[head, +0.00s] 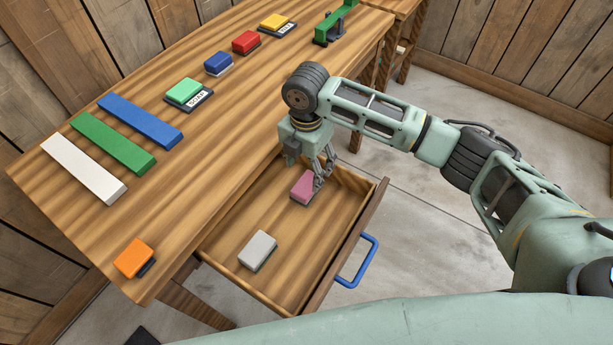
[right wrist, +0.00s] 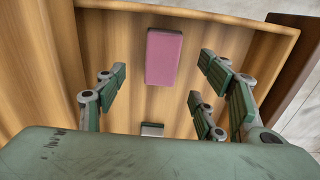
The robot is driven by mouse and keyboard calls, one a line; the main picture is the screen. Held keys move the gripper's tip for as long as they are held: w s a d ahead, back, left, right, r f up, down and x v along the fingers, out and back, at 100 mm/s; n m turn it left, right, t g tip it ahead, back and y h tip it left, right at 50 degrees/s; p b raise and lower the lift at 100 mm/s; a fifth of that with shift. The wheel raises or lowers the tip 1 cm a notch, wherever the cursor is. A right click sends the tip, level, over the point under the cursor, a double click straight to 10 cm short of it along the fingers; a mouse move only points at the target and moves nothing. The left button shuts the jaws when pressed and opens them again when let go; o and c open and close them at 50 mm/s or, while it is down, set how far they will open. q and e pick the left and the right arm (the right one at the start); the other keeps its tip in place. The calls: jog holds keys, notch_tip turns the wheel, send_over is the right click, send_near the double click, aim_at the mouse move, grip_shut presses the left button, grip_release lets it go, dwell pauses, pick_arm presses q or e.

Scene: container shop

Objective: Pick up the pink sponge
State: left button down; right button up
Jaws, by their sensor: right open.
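The pink sponge (head: 302,187) lies in the open drawer (head: 225,240), towards its far end. In the right wrist view the pink sponge (right wrist: 164,56) lies on the drawer floor, ahead of and between the spread fingers. My right gripper (head: 322,178) reaches down into the drawer at the sponge, with its fingers overlapping the sponge's right side in the head view. In the right wrist view my right gripper (right wrist: 158,88) is open and holds nothing. I cannot tell whether a finger touches the sponge. My left gripper is out of view.
A grey sponge (head: 258,251) lies nearer in the same drawer, which has a blue handle (head: 357,262). On the table (head: 150,200) are an orange sponge (head: 134,258), white, green and blue bars, and several coloured sponges along the back. Drawer walls stand close around the right gripper.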

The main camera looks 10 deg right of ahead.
aim_at(306, 183)
jog(key=f, duration=0.2)
jog(key=shift+s+f, duration=0.25)
jog(key=shift+f, duration=0.15)
notch_tip(306, 183, down, 4)
jog(key=shift+w+f, duration=0.1)
jog(key=shift+f, duration=0.35)
jog(key=c, duration=1.1)
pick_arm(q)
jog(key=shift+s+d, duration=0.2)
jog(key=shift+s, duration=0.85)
pick_arm(e)
jog(key=shift+r, duration=0.35)
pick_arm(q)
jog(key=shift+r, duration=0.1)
pick_arm(e)
notch_tip(306, 183, up, 9)
jog(key=shift+r, duration=0.15)
